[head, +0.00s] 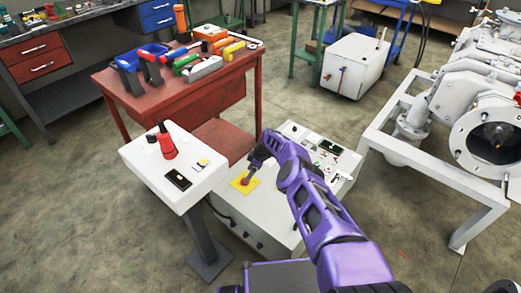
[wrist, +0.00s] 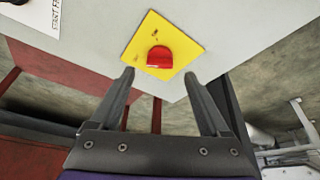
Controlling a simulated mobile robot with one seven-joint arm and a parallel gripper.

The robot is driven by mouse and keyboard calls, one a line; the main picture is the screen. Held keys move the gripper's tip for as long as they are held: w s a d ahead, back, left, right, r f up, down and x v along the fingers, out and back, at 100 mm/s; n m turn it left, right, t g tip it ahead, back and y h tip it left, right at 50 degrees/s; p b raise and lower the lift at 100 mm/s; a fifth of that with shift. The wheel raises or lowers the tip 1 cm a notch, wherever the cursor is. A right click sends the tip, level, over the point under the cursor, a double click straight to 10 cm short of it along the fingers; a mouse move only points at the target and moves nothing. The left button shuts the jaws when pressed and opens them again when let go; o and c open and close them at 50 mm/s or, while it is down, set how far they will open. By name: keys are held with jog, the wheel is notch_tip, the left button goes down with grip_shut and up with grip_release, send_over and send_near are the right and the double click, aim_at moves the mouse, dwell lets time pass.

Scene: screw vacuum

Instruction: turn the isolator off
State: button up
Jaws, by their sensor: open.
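The isolator is a red knob (wrist: 159,58) on a yellow square plate (wrist: 180,32), fixed to a light grey panel. In the head view the yellow plate (head: 238,185) lies at the near left of the grey cabinet's top, with the red knob (head: 244,182) on it, partly hidden by my gripper. My gripper (wrist: 159,74) is open and empty. In the wrist view its two fingertips stand to the left and right of the knob, slightly below it in the picture. I cannot tell how far they are from the plate; no touch shows.
The grey cabinet (head: 262,225) also carries a dark display and buttons at its far right. A white pedestal panel (head: 142,163) with a red handle stands close to the left. A red table (head: 170,112) with tools is behind. A white pump frame (head: 375,140) stands to the right.

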jog(key=p+v, duration=0.5)
jog(key=v, duration=0.8)
jog(key=shift+d, duration=0.2)
jog(key=shift+s+a, duration=0.1)
jog(key=s+a+f+m+t+h+b, duration=0.2)
jog(key=a+m+h+b, duration=0.15)
jog(key=m, duration=0.55)
jog(key=s+a+f+m+t+h+b, duration=0.1)
jog(key=a+f+m+h+b, duration=0.25)
jog(key=m, duration=0.55)
jog(key=shift+y, duration=0.8)
jog(key=b+x, duration=0.1)
jog(key=x, duration=0.2)
jog(key=b+x, duration=0.1)
jog(key=x, duration=0.3)
jog(key=a+b+x, duration=0.1)
jog(key=x, duration=0.3)
jog(key=shift+w+a+f+b, duration=0.1)
jog(key=shift+w+b, duration=0.25)
jog(key=shift+b, duration=0.05)
jog(key=shift+c, duration=0.3)
